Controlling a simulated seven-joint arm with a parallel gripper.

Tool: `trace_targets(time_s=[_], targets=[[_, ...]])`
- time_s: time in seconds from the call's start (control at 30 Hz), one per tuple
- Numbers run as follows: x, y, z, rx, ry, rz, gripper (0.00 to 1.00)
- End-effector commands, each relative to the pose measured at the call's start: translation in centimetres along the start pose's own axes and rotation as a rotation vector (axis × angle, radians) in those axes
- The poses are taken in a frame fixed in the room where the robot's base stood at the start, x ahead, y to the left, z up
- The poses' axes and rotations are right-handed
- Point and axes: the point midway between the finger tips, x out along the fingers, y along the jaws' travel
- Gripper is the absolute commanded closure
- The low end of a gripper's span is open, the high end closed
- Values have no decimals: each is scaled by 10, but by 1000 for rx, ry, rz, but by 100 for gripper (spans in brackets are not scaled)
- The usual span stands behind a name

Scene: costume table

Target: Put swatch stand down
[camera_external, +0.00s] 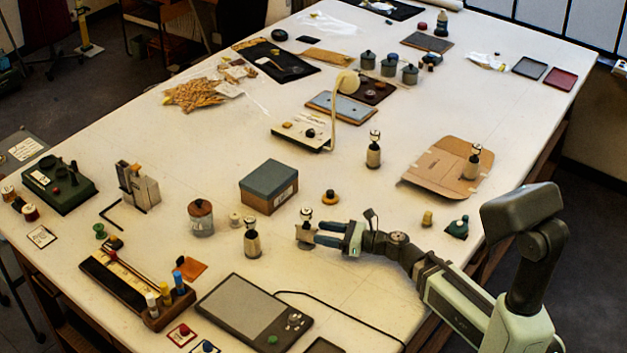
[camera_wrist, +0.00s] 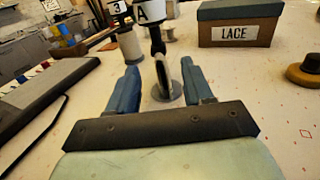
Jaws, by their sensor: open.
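A small stand with a white cap marked "A" (camera_wrist: 150,11), a dark neck and a round grey lower part is between the fingers of my gripper (camera_wrist: 163,82) in the wrist view. I take it as the swatch stand. In the external view the stand (camera_external: 306,214) is at the fingertips of my gripper (camera_external: 312,236), low over or on the white table, looking roughly upright. My fingers are apart, one on each side of it. Whether its base touches the table is hard to tell.
A box marked LACE (camera_external: 270,187) stands just behind. A dark tablet with a cable (camera_external: 250,310) lies to the front left. A glass jar (camera_external: 201,218) and a small round knob-topped piece (camera_external: 330,197) are close by.

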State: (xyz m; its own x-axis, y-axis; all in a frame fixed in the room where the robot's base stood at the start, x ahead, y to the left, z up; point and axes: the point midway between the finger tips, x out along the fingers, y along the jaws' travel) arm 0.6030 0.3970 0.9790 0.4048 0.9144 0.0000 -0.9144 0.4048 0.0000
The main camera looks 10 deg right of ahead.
Motion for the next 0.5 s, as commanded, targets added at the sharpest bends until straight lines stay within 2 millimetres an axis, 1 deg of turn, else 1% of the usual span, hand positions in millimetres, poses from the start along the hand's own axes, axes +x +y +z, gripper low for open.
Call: trace_targets(time_s=[0.37,0.5], targets=[[0,0,0,0,0,0,49],[4,-1,5,-2,0,4,49]])
